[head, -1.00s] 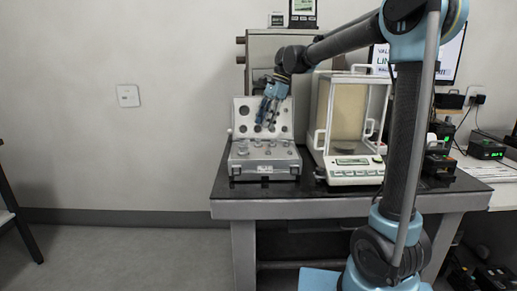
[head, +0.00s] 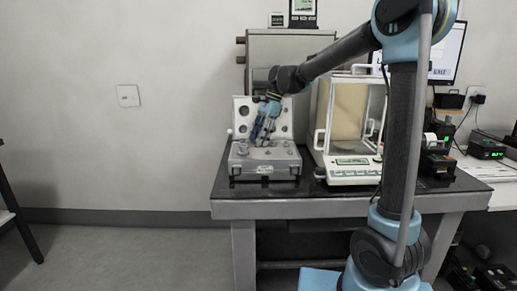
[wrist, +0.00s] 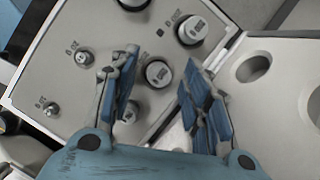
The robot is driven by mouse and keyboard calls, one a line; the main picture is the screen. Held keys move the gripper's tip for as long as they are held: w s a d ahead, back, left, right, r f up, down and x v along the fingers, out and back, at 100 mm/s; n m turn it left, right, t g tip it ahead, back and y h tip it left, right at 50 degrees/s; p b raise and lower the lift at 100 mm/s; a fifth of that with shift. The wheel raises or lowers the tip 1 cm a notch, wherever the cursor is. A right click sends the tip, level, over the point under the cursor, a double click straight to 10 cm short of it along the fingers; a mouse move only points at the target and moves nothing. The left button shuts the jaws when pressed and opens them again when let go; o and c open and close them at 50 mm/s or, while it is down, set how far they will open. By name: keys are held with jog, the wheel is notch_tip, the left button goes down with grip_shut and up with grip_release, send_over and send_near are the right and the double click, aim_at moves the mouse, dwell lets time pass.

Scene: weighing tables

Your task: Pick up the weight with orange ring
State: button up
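My gripper (wrist: 160,66) is open in the wrist view, pointing down over the open weight case (wrist: 40,70). A silvery cylindrical weight (wrist: 158,73) shows between the two blue-padded fingers, and I see no finger touching it. A larger weight (wrist: 192,29) stands just beyond it, and smaller knobbed weights (wrist: 83,58) (wrist: 51,109) stand to the left. The left finger partly covers another weight. I cannot make out an orange ring on any weight. In the head view, my gripper (head: 265,138) is low over the case (head: 265,170) and hides some of its weights.
The case lid (head: 240,110) stands open behind the weights; its round hollows show at right in the wrist view. A glass-walled balance (head: 355,172) stands close on the right of the case. The dark tabletop (head: 310,190) has a narrow free strip in front.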

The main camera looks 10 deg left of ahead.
grip_shut()
